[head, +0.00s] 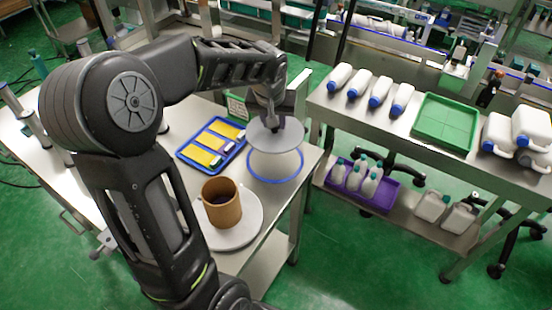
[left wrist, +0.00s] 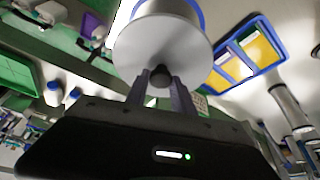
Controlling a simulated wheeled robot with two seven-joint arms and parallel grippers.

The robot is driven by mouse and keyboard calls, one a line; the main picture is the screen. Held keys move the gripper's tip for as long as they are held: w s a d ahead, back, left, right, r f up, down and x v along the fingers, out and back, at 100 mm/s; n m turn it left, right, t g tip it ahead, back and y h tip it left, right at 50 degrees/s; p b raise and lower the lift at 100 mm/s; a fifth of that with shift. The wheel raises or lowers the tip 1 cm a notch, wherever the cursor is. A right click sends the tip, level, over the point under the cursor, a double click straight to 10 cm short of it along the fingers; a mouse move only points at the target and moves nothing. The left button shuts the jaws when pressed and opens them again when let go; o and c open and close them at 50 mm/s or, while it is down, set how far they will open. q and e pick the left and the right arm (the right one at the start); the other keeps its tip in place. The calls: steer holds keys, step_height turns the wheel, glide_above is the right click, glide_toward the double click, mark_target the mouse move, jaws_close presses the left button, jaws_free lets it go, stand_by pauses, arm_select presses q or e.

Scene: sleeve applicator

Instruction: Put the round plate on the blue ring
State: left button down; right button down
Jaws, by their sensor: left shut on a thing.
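The round plate is a grey disc (head: 276,138) with a dark knob on top. My left gripper (head: 270,122) is shut on that knob; the left wrist view shows its fingers (left wrist: 160,88) around the knob and the disc (left wrist: 160,50) beyond them. The blue ring (head: 275,183) lies on the table below the disc, with part of its far side hidden. A white round body (head: 275,165) shows between disc and ring; I cannot tell whether it joins the disc. The ring's edge also shows in the left wrist view (left wrist: 201,14). My right gripper is not in view.
A blue tray (head: 188,153) with yellow pieces lies left of the ring. A screen-like box stands behind. The table's right edge is close to the ring; another bench (head: 390,125) holds bottles and a green tray (head: 446,122).

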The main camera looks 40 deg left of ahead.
mark_target(274, 135)
arm_select(q)
steer(key=shift+f, duration=3.1)
step_height(274, 135, down, 3)
steer(key=shift+r+p, duration=0.1)
steer(key=shift+p, duration=0.25)
steer(key=shift+f, duration=0.45)
steer(key=shift+f+b, duration=0.25)
steer(key=shift+b, duration=0.1)
steer(key=c, duration=1.1)
jaws_free()
steer(key=shift+r, duration=0.1)
steer(key=shift+r+p, duration=0.1)
steer(key=shift+p, duration=0.2)
